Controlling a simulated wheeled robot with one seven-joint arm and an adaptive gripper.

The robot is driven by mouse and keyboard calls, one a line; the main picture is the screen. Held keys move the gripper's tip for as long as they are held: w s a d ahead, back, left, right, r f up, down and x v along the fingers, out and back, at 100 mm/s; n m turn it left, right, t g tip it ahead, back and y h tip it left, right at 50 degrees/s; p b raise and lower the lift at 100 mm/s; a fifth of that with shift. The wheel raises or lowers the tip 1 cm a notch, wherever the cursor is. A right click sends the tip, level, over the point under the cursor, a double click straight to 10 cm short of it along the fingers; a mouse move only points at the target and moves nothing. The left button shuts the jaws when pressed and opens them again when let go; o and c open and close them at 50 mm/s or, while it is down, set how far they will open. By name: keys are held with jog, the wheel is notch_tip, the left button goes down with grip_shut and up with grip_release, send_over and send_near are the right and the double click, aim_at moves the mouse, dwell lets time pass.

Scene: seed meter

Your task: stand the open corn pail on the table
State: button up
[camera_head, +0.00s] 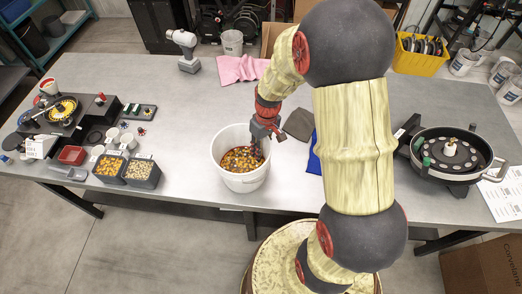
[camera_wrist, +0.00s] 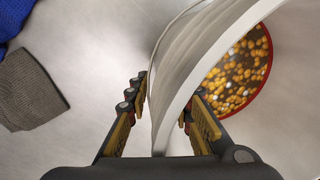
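The open corn pail (camera_head: 243,184) is white, with yellow and dark kernels inside. It looks upright at the front middle of the grey table (camera_head: 180,115); I cannot tell whether its base touches the tabletop. My gripper (camera_head: 263,136) is at the pail's right rim, reaching down from above. In the wrist view, the fingers of my gripper (camera_wrist: 163,98) lie on either side of the pail's wall (camera_wrist: 176,60) and look closed on it. The wall partly hides the inner finger. Kernels show inside at the right of that view.
Two black bins (camera_head: 143,173) of seed and a small red tray (camera_head: 72,155) stand at the left. A grey cloth (camera_head: 299,124) and a blue cloth (camera_head: 314,163) lie right of the pail. A round black seed meter (camera_head: 450,150) is at the right. A pink cloth (camera_head: 240,69) lies behind.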

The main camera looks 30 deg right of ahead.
jog(key=shift+r, duration=0.1)
notch_tip(320, 180, up, 12)
jog(key=d+p, duration=0.1)
jog(key=p, duration=0.1)
jog(key=s+a+r+m+t, duration=0.1)
jog(key=s+a+r+t, duration=0.2)
jog(key=s+r, duration=0.4)
jog(key=s+a+r+t+h, duration=0.1)
jog(key=s+a+r+t, duration=0.1)
jog(key=s+a+r, duration=0.4)
notch_tip(320, 180, up, 6)
jog(key=shift+s+f+m+t, duration=0.1)
jog(key=shift+s+m+t, duration=0.3)
jog(key=shift+s, duration=0.75)
notch_tip(320, 180, down, 6)
jog(key=b, duration=0.5)
